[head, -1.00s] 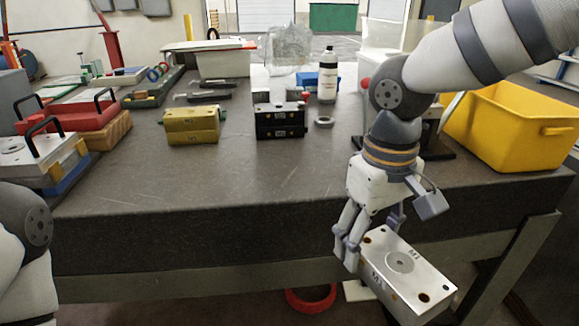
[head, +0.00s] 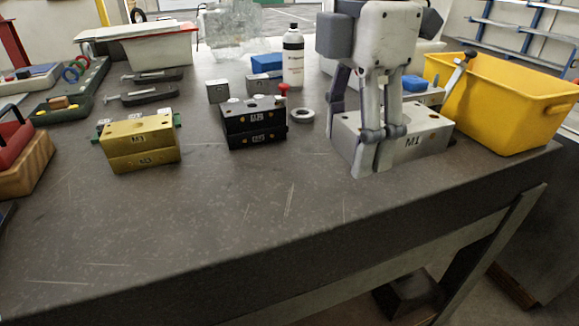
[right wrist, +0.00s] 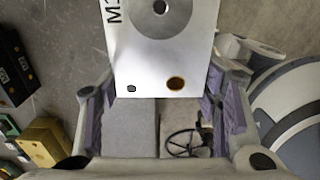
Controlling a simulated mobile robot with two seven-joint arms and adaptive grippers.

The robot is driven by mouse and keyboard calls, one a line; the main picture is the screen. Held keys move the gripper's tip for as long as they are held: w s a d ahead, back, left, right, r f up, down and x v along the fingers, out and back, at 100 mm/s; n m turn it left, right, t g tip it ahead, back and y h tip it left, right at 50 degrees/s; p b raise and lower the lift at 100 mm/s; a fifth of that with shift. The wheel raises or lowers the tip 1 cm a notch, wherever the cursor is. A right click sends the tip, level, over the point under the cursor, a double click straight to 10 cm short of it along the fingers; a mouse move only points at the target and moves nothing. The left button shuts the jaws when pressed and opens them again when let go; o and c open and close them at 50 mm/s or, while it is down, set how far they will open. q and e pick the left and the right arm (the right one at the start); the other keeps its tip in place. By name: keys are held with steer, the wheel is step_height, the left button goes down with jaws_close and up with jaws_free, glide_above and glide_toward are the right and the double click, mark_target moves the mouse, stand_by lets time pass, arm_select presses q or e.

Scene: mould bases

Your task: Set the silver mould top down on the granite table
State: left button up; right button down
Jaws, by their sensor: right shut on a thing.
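The silver mould top (head: 420,142), marked M1, is at the right part of the granite table (head: 240,215), between the black mould and the yellow bin. My right gripper (head: 362,135) comes down from above and is shut on its left end. In the right wrist view, the fingers flank one end of the silver mould top (right wrist: 165,55), which shows its round centre ring and a brown-rimmed hole. The block looks roughly level. I cannot tell whether its underside touches the table. My left gripper is out of view.
The black mould (head: 253,124) and gold mould (head: 139,142) stand to the left. The yellow bin (head: 500,105) is close on the right. The front of the table is clear.

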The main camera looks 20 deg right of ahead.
steer(key=w+a+f, duration=0.4)
steer(key=w, duration=0.3)
glide_above(275, 191)
step_height(275, 191, down, 5)
steer(key=shift+s+d+f+b, duration=0.1)
steer(key=shift+s+b, duration=0.05)
steer(key=shift+b, duration=0.25)
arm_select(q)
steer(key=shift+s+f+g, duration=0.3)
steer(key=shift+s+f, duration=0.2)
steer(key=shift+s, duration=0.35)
arm_select(e)
steer(key=shift+w+f, duration=0.2)
steer(key=shift+f, duration=1.5)
steer(key=shift+f, duration=0.1)
steer(key=c, duration=0.5)
jaws_free()
steer(key=shift+f, duration=0.1)
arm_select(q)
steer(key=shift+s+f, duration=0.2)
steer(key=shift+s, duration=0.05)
arm_select(e)
step_height(275, 191, up, 12)
steer(key=shift+r, duration=0.15)
